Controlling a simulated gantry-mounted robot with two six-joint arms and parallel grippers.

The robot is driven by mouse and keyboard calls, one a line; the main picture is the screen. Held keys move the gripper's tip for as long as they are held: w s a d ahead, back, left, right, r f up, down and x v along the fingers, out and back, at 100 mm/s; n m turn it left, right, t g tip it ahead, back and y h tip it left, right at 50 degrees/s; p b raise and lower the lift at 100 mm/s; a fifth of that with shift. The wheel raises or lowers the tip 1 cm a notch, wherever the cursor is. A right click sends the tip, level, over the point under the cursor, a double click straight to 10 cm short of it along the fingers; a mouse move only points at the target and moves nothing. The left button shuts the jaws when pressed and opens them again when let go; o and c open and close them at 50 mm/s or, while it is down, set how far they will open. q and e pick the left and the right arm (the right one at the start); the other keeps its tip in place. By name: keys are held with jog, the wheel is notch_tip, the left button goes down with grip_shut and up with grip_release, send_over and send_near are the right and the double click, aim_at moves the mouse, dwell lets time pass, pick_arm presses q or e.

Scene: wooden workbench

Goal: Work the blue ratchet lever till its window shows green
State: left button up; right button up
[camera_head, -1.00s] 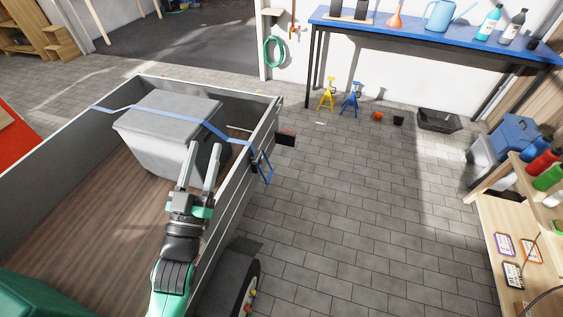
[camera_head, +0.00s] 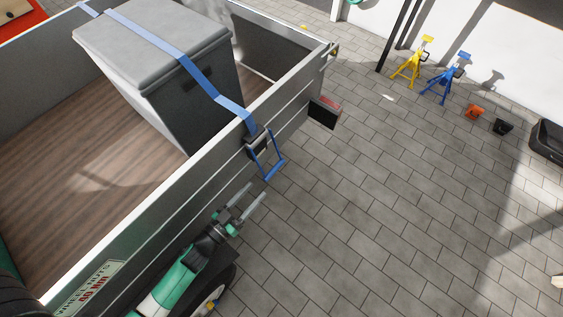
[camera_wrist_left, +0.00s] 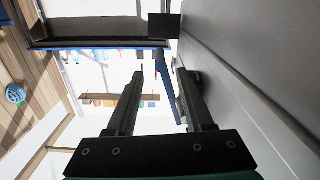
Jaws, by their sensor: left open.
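The blue ratchet lever (camera_head: 270,160) is a frame-shaped handle on a dark ratchet body (camera_head: 257,142), on the outer face of the trailer's side wall. It hangs outward and down. A blue strap (camera_head: 190,67) runs from the ratchet over a grey lidded box (camera_head: 200,92). I cannot make out a window or its colour. My left gripper (camera_head: 257,190) is open and empty outside the wall, just below and left of the lever, apart from it. In the left wrist view the blue lever (camera_wrist_left: 167,85) shows beyond the open fingertips (camera_wrist_left: 160,73), nearer the right finger. My right gripper is out of view.
The trailer side wall (camera_head: 150,215) runs close beside my left arm. A dark tail light (camera_head: 324,112) sticks out beyond the ratchet. A wheel (camera_head: 212,290) is below my arm. Yellow (camera_head: 411,65) and blue (camera_head: 443,78) stands are farther off.

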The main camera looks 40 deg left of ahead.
aim_at(282, 162)
pick_arm(q)
jog(key=w+b, duration=0.1)
jog(key=w, duration=0.3)
jog(key=w+b, duration=0.1)
jog(key=w, duration=0.2)
jog(key=w+a+b, duration=0.1)
jog(key=w, duration=0.3)
jog(key=shift+w+a+r, duration=0.1)
jog(key=shift+w+r, duration=0.05)
jog(key=shift+w, duration=0.2)
jog(key=shift+s, duration=0.1)
jog(key=shift+c, duration=0.2)
grip_shut()
dwell(0.4)
